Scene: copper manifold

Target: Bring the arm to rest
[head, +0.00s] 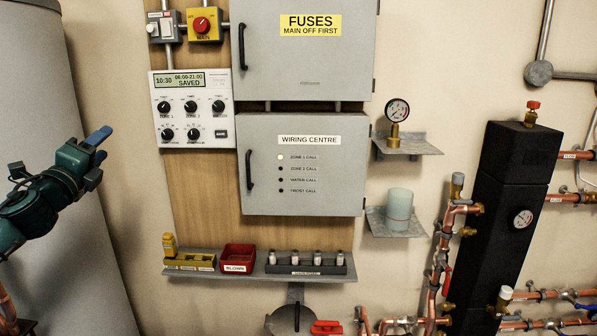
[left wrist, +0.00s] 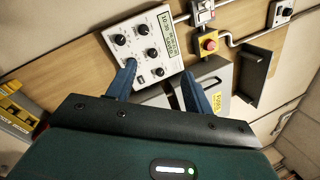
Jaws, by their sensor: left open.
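My left gripper (head: 101,135) is at the left of the head view, in front of the big grey cylinder. Its blue fingers point up and to the right. It is clear of the wall panel and touches nothing that I can see. In the left wrist view its two blue fingers (left wrist: 158,74) stand apart with nothing held between them. The white controller (left wrist: 142,46) shows beyond the fingers there. My right gripper is in neither view.
The controller (head: 191,134) reads SAVED. The fuse box (head: 300,62) and wiring centre (head: 318,195) are closed, with the zone 1 lamp lit. A shelf (head: 240,274) holds a red bin (head: 238,257). A grey cylinder (head: 40,100) stands left; copper pipes (head: 440,255) are right.

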